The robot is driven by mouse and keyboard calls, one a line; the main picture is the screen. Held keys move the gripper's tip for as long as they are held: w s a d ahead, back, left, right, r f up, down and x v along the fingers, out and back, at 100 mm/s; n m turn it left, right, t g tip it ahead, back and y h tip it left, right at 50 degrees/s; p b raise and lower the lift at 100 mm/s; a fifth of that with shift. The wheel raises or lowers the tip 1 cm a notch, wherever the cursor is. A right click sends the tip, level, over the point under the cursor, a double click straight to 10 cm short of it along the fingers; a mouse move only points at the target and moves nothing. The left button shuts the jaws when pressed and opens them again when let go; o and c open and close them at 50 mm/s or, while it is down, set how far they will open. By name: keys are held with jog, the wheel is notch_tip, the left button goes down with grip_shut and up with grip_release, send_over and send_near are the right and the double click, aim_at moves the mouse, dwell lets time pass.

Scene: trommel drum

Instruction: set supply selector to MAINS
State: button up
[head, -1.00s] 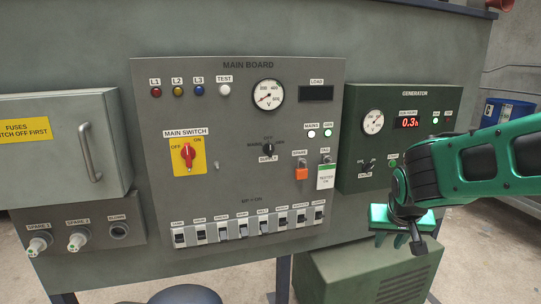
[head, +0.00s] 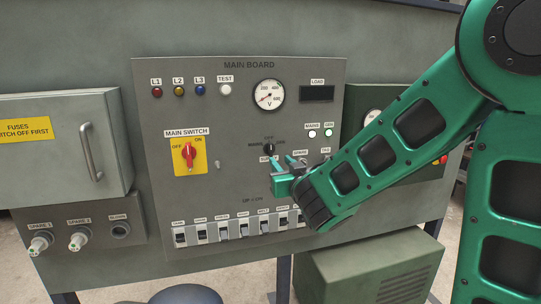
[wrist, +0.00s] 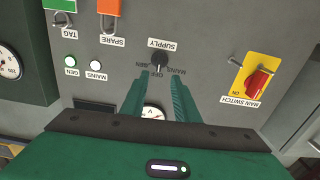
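The supply selector (head: 268,149) is a small black knob on the main board, marked MAINS to the left, OFF above and GEN to the right in the head view. In the wrist view, which is upside down, the selector (wrist: 159,61) shows fully and appears to point at OFF. My gripper (head: 283,165) is just below and right of the knob in the head view. In the wrist view my gripper (wrist: 157,78) is open and empty, its fingers apart with the knob just beyond and between their tips. Any contact cannot be told.
The red main switch (head: 187,154) is left of the selector. An orange SPARE padlock (wrist: 109,6) and a tag (wrist: 60,21) hang nearby. A row of breakers (head: 244,230) runs below. The voltmeter (head: 270,95) sits above; my arm hides much of the generator panel.

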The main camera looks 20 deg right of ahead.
aim_at(270, 151)
jog(key=w, duration=1)
jog(key=shift+d, duration=0.1)
grip_shut()
